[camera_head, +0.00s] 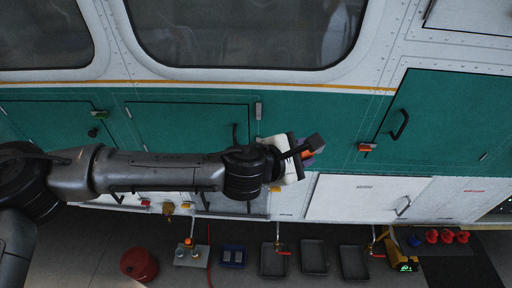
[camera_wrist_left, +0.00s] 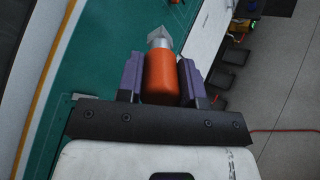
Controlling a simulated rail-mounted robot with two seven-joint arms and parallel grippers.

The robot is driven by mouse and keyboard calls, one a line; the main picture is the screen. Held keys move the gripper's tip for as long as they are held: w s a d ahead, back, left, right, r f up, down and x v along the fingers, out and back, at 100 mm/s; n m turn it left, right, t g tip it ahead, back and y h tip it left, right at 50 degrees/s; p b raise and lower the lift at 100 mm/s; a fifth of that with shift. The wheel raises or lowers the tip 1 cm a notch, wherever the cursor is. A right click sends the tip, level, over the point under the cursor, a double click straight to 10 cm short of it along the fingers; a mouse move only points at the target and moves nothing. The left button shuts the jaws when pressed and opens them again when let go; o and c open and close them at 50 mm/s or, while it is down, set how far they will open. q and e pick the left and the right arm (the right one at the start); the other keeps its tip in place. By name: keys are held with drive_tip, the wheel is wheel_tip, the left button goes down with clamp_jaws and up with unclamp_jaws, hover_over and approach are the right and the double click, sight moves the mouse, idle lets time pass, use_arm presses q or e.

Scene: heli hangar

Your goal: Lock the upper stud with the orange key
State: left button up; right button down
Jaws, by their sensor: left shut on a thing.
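My left gripper (camera_head: 303,151) is in front of the green side panel of the helicopter, below the window. In the left wrist view its two purple-padded fingers (camera_wrist_left: 160,78) are shut on the orange key (camera_wrist_left: 162,77). The key's pale metal tip (camera_wrist_left: 159,38) points away from the gripper. In the head view only a bit of the orange key (camera_head: 306,154) shows past the fingers. A small orange-and-grey fitting (camera_head: 367,147) sits on the green panel to the right, apart from the gripper. I cannot tell which fitting is the upper stud. My right gripper is out of view.
A green door with a black handle (camera_head: 400,124) is at right, above a white hatch (camera_head: 365,198). Several grey trays (camera_head: 313,257), a red round container (camera_head: 138,264) and a yellow device (camera_head: 402,252) are below, by the floor.

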use_arm(q)
drive_tip(key=w+a+f+n+t+y, duration=0.7)
drive_tip(key=w+a+n+t+y, duration=0.2)
drive_tip(key=w+y, duration=0.1)
drive_tip(key=shift+w+a+f+n+p, duration=0.3)
drive_tip(key=shift+w+a+p, duration=0.1)
drive_tip(key=shift+w, duration=0.3)
drive_tip(key=shift+w+d, duration=0.1)
drive_tip(key=shift+w, duration=1.7)
idle(3.8)
drive_tip(key=shift+n, duration=1.1)
